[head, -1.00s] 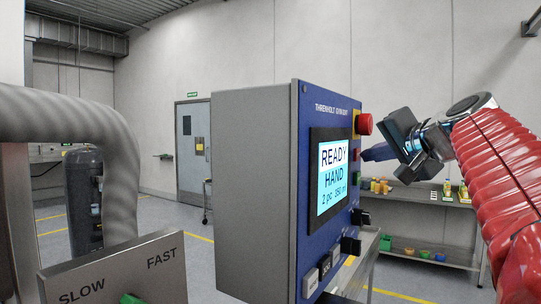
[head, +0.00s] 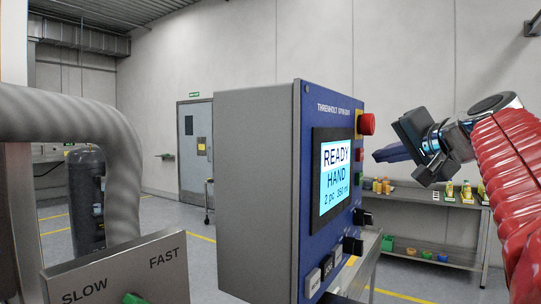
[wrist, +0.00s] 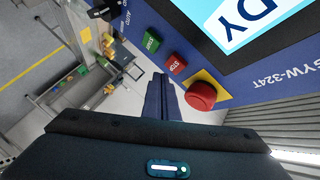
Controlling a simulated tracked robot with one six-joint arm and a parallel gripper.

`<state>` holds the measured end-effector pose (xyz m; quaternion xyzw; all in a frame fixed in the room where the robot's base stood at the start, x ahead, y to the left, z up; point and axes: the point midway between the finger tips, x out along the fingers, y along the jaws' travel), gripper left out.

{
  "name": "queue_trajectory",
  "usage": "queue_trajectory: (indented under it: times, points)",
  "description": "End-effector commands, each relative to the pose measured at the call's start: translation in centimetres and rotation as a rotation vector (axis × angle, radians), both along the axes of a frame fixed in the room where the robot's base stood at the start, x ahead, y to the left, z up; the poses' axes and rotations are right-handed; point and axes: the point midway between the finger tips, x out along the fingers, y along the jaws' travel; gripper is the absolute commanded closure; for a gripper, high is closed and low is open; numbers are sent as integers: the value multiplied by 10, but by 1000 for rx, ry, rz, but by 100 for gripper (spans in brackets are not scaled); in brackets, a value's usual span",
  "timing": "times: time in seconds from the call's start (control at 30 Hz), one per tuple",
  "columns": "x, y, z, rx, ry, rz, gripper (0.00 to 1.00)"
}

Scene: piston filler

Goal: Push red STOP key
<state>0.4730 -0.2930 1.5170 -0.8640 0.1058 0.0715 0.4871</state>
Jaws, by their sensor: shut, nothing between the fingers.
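The red STOP key (wrist: 176,64) is a small square key on the blue panel, between a green key and a red mushroom button in the wrist view. In the head view the STOP key (head: 358,155) shows edge-on on the panel's right side. My gripper (wrist: 160,78) is shut and empty. Its dark blue fingertips are just left of the STOP key in the wrist view. In the head view my gripper (head: 376,156) is at about the key's height, with a visible gap between its tips and the panel.
The red mushroom button (wrist: 201,95) on a yellow plate is close beside the STOP key. The green key (wrist: 151,41) is on its other side. Black selector knobs (head: 352,246) stick out lower on the panel. A shelf (head: 430,258) stands behind.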

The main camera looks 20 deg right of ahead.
Motion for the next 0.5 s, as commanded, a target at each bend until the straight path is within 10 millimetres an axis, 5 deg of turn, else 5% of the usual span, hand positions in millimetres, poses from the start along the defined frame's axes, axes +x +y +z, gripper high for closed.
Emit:
queue_trajectory:
  times: [0.5]
  points:
    - [-30,-24,0,0,1,-3,100]
